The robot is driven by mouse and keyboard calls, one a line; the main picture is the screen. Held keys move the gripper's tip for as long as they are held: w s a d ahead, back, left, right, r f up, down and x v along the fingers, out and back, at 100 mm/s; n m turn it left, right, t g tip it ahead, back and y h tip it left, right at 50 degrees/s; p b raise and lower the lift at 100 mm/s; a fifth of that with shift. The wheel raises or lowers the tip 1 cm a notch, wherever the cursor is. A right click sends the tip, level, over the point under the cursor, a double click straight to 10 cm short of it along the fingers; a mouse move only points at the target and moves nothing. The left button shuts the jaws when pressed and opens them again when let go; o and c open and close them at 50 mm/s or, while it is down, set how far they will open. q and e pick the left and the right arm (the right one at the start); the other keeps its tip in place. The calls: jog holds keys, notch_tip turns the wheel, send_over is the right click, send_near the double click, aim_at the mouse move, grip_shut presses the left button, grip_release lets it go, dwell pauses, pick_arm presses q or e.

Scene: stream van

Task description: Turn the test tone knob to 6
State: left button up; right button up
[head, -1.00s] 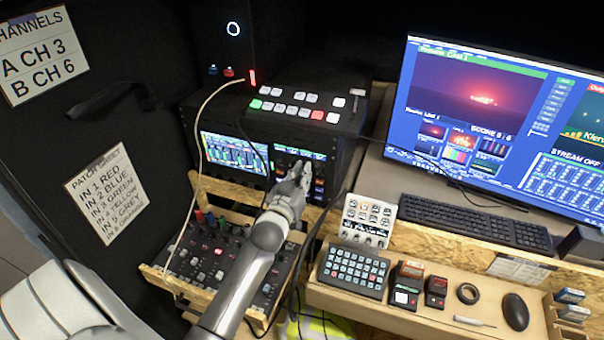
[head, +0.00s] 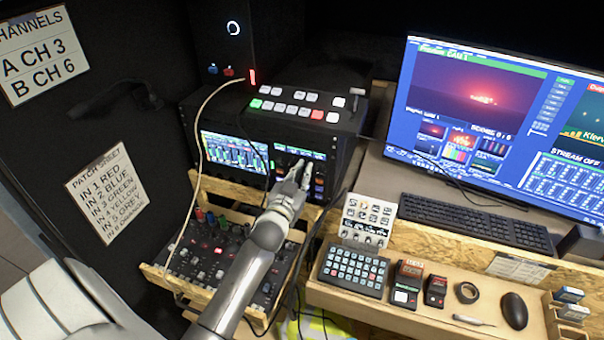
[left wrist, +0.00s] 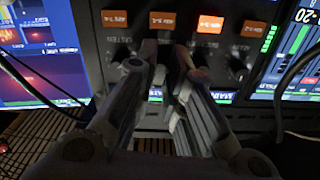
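The test tone knob cannot be singled out. In the left wrist view a dark panel (left wrist: 225,72) shows upside down, with a row of orange-lit buttons (left wrist: 210,24) and small dark knobs (left wrist: 190,50) with white lettering too blurred to read surely. My left gripper (head: 302,168) is at the front of the rack unit, over its right-hand panel (head: 318,182). In the left wrist view its two fingers (left wrist: 168,58) stand a little apart, a narrow gap between them, close to the panel. They hide part of the knob row. My right gripper is not in view.
Below is a mixer (head: 205,262) in a wooden tray. A button switcher (head: 300,108) tops the rack. A pale cable (head: 195,150) hangs left, dark cables right of my arm. A keypad (head: 353,270), keyboard (head: 470,222) and monitor (head: 490,120) stand to the right.

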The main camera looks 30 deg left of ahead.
pick_arm(q)
jog(key=shift+o, duration=1)
jog(key=v, duration=1.2)
jog(key=shift+r, duration=0.1)
